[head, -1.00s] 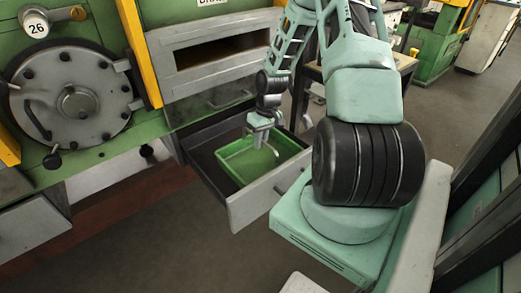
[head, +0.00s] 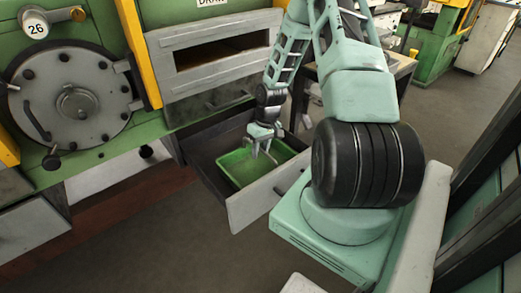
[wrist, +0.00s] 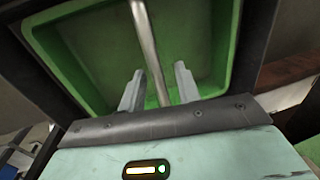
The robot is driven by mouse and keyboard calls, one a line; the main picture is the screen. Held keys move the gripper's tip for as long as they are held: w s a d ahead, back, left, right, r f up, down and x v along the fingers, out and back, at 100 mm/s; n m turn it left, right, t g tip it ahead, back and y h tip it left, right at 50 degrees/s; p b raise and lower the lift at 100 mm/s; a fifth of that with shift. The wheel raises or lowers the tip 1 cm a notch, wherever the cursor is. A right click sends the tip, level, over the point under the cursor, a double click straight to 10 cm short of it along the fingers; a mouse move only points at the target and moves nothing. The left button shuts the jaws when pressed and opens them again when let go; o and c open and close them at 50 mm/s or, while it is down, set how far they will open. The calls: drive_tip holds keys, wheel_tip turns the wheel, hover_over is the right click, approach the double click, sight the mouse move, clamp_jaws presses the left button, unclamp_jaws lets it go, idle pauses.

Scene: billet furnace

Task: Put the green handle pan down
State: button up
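The green pan (head: 228,169) is a shallow rectangular tray with a thin metal handle. It sits inside the pulled-out drawer, and it also fills much of the wrist view (wrist: 85,58). The bar of the metal handle (wrist: 147,40) runs down between my fingers. My gripper (head: 262,150) is over the pan, pointing down. In the wrist view my gripper (wrist: 159,90) has its fingers apart, one on each side of the handle, with a narrow gap on both sides. The pan's underside is hidden.
The grey open drawer (head: 262,203) surrounds the pan under the furnace front. A grey slotted panel (head: 215,62) is above it, and a round bolted door (head: 75,100) is at left. A table (head: 402,66) stands behind my arm. Floor is clear in front.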

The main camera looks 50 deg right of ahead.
drive_tip(key=shift+r, duration=0.1)
wheel_tip(320, 180, up, 12)
drive_tip(key=d, duration=0.2)
drive_tip(key=w+a+r+n+h, duration=0.1)
drive_tip(key=a+r+n, duration=0.25)
drive_tip(key=a, duration=0.85)
drive_tip(key=a+r+n, duration=0.2)
drive_tip(key=a+r, duration=0.3)
drive_tip(key=a, duration=0.8)
drive_tip(key=s+a+r+n, duration=0.2)
drive_tip(key=s+a+r, duration=0.1)
drive_tip(key=s+a, duration=0.5)
drive_tip(key=s+a+r+n, duration=0.3)
drive_tip(key=s+a, duration=0.6)
drive_tip(key=s, duration=0.1)
drive_tip(key=shift+a+r+h, duration=0.3)
